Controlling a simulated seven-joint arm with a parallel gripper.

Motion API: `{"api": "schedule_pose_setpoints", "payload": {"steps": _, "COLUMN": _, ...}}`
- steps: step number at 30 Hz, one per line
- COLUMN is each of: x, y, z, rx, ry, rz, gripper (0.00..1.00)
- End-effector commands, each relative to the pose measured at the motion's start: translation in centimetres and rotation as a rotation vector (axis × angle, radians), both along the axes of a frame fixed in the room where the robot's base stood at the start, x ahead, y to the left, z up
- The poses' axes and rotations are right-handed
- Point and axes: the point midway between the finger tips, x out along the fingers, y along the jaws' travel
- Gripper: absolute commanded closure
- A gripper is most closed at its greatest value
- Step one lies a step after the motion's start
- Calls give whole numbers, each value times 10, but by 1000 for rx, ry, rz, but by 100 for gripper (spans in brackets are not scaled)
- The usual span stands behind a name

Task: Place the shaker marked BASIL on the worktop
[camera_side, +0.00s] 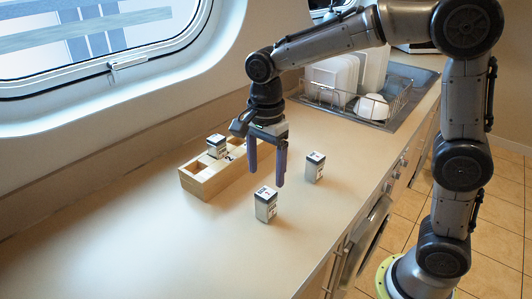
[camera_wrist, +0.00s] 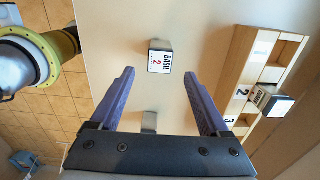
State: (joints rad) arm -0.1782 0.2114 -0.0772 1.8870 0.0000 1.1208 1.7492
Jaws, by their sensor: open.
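The shaker marked BASIL 2 (camera_wrist: 160,60) stands upright on the worktop (camera_wrist: 195,25), its white label facing up in the wrist view. By layout it is the front shaker (camera_side: 265,205) in the side view, where its lettering is too small to read. My gripper (camera_side: 266,178) points down above the worktop, behind that shaker and apart from it. In the wrist view its two fingers (camera_wrist: 160,75) are spread wide with nothing held; the BASIL shaker lies beyond the fingertips.
A wooden rack (camera_side: 203,183) with numbered compartments stands to the left; it holds one shaker (camera_side: 217,146). Another shaker (camera_side: 314,167) stands on the worktop to the right. A dish rack (camera_side: 352,98) is at the back. The worktop's near left is clear.

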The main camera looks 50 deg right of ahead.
Motion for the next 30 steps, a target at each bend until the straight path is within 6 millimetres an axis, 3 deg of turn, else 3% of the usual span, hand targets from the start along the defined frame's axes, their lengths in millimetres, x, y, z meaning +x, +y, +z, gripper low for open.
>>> {"api": "schedule_pose_setpoints", "payload": {"steps": 6, "x": 1, "y": 0, "z": 33, "rx": 1, "ry": -3, "rz": 0, "gripper": 21}}
{"api": "schedule_pose_setpoints", "payload": {"steps": 17, "x": -7, "y": -3, "z": 48, "rx": 3, "ry": -18, "rz": 46, "gripper": 21}}
{"api": "schedule_pose_setpoints", "payload": {"steps": 20, "x": -24, "y": -12, "z": 56, "rx": 4, "ry": -60, "rz": 169, "gripper": 21}}
{"api": "schedule_pose_setpoints", "payload": {"steps": 25, "x": -73, "y": -32, "z": 68, "rx": -26, "ry": -175, "rz": 522, "gripper": 21}}
{"api": "schedule_pose_setpoints", "payload": {"steps": 30, "x": -124, "y": -48, "z": 65, "rx": -115, "ry": -283, "rz": 904, "gripper": 21}}
